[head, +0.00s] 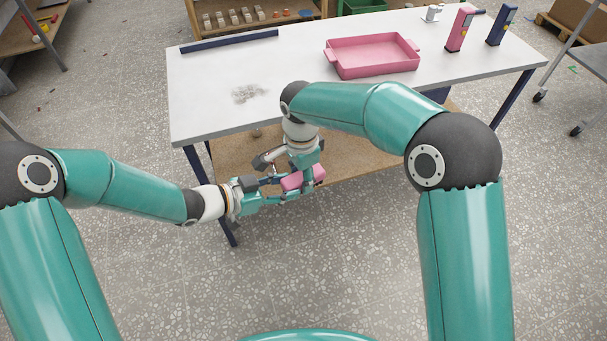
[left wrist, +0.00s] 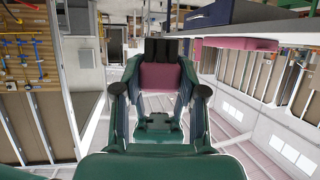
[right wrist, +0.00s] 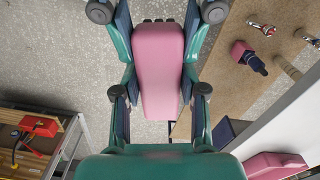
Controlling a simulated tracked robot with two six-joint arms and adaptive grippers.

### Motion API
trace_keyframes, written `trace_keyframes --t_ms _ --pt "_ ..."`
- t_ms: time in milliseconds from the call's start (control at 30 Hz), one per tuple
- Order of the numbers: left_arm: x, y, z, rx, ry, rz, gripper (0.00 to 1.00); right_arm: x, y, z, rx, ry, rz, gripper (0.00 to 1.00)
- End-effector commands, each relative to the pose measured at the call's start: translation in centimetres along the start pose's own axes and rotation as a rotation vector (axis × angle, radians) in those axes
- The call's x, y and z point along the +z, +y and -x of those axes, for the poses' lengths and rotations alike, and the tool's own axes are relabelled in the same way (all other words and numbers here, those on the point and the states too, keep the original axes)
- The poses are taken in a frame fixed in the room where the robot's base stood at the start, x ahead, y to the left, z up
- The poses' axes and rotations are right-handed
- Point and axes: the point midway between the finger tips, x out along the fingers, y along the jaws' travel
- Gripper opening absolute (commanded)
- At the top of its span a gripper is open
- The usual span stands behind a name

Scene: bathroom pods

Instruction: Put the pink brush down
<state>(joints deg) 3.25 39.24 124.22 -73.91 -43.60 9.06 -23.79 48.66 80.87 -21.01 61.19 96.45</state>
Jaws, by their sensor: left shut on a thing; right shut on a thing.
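The pink brush (head: 291,182) is in front of the table's near edge, below the level of the white tabletop (head: 215,75). My left gripper (head: 279,187) is shut on it from the left. My right gripper (head: 304,176) is shut on it from above, so both grippers hold the same brush. In the right wrist view the brush's long pink body (right wrist: 158,70) lies between my fingers, with the left gripper's fingers at the top. In the left wrist view a pink end (left wrist: 160,77) with a dark part above it shows between the fingers. The grippers hide much of the brush in the head view.
A pink tray (head: 341,61) stands on the tabletop, with a pink device (head: 460,29) and a blue device (head: 502,25) to its right. Small clear pieces (head: 250,92) lie at the left. Tabletop between is free. A brown lower shelf (head: 235,160) lies beneath.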

Motion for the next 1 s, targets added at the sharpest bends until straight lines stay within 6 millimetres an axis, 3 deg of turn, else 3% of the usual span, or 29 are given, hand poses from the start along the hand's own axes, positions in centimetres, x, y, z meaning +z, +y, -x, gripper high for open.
trace_keyframes --t_ms 67,100,267,667,867,1000 --pt "-0.2 0.6 -0.1 0.015 0.006 -0.005 0.00 0.0 -0.4 0.1 -0.014 0.000 0.001 0.06" --pt "-0.2 0.6 -0.1 0.016 0.006 -0.006 0.43 0.0 -0.4 0.1 -0.015 0.000 0.001 0.00" --pt "-0.2 0.6 -0.1 0.016 0.005 -0.006 0.69 0.0 -0.4 0.1 -0.015 0.000 0.000 0.00" --pt "-0.1 0.3 0.3 0.009 0.004 -0.004 0.70 0.0 -0.3 0.1 -0.011 0.000 0.001 0.00" --pt "-0.1 0.2 2.9 0.006 0.004 -0.003 0.70 0.0 -0.3 0.1 -0.010 0.000 0.001 0.00" --pt "-0.1 0.1 5.7 0.005 0.005 -0.004 0.70 0.0 -0.2 0.1 -0.010 0.000 0.001 0.00"
